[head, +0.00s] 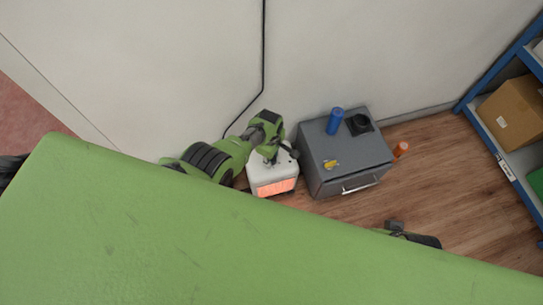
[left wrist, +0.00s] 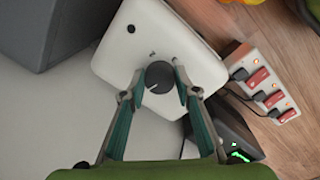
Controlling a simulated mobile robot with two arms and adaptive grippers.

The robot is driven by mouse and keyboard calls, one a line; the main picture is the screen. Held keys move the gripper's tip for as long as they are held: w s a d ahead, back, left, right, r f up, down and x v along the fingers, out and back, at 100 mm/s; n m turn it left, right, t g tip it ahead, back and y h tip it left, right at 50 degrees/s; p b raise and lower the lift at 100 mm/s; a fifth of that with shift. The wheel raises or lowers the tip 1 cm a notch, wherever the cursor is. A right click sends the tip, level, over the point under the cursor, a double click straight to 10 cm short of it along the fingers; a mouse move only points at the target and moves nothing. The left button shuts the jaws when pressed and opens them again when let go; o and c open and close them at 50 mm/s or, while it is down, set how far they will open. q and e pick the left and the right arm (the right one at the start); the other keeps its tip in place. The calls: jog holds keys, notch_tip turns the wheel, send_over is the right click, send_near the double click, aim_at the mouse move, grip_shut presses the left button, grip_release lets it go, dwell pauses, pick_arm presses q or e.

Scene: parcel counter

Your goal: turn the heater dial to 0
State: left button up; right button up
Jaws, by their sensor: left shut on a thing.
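The heater (head: 262,176) is a small white box on the floor by the wall, with a glowing orange front. Its white top (left wrist: 125,50) fills the middle of the left wrist view. The dial (left wrist: 158,77) is a dark round knob on that top; a small mark is printed near it, too small to read surely. My left gripper (head: 272,154) is over the heater. In the left wrist view its fingers (left wrist: 158,82) are closed on both sides of the dial. In the head view the gripper hides the dial. A dark part of my right arm (head: 412,236) shows; its fingers are unclear.
A grey cabinet (head: 343,170) stands close right of the heater, with a blue can (head: 335,121) and a black round item (head: 359,124) on top. An orange bottle (head: 401,149) is beyond it. A power strip (left wrist: 268,90) with red switches lies near the heater.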

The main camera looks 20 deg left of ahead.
pick_arm(q)
jog(key=shift+a+n, duration=0.1)
jog(key=shift+n, duration=0.5)
jog(key=o, duration=1.1)
jog(key=shift+r, duration=0.6)
jog(key=shift+s+r, duration=0.2)
jog(key=shift+r, duration=2.55)
jog(key=shift+s+r, duration=0.15)
jog(key=shift+r, duration=2.55)
